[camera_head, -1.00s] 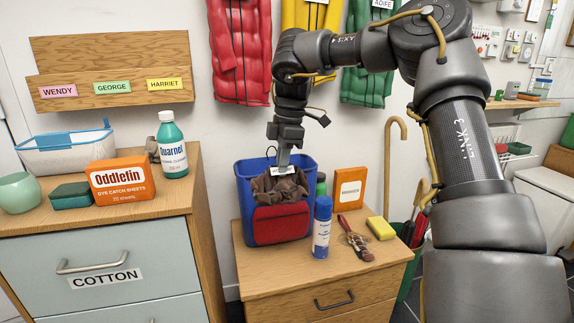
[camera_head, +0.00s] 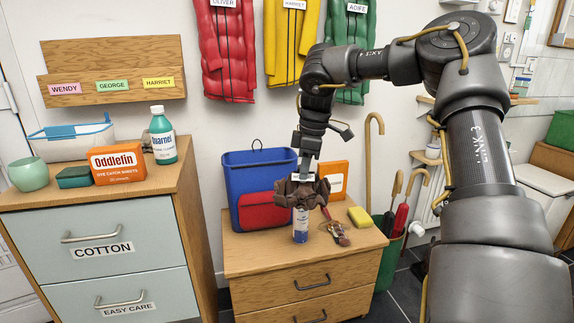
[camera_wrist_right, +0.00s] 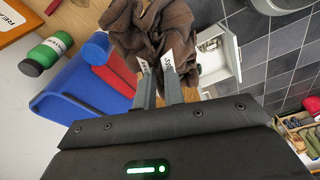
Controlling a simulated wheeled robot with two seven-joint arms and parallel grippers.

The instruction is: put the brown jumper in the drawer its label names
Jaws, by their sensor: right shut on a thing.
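My right gripper (camera_head: 305,174) is shut on the brown jumper (camera_head: 302,193), which hangs bunched in the air at the right front of the blue bin. The right wrist view shows the jumper (camera_wrist_right: 150,35) crumpled beyond the fingers (camera_wrist_right: 160,88). A white label (camera_wrist_right: 168,62) sits by the fingertips, with a few letters that I cannot read surely. A pale-blue drawer labelled COTTON (camera_head: 120,237) and one below labelled EASY CARE (camera_head: 150,296) are both shut, at left. My left gripper is not in view.
The blue bin (camera_head: 240,178) with a red pocket stands on a wooden chest (camera_head: 255,262). A spray can (camera_head: 300,226), a yellow sponge (camera_head: 359,216) and an orange box (camera_head: 334,178) are near the jumper. An Oddlefin box (camera_head: 118,164) and a Quarnel bottle (camera_head: 162,135) stand on the left cabinet.

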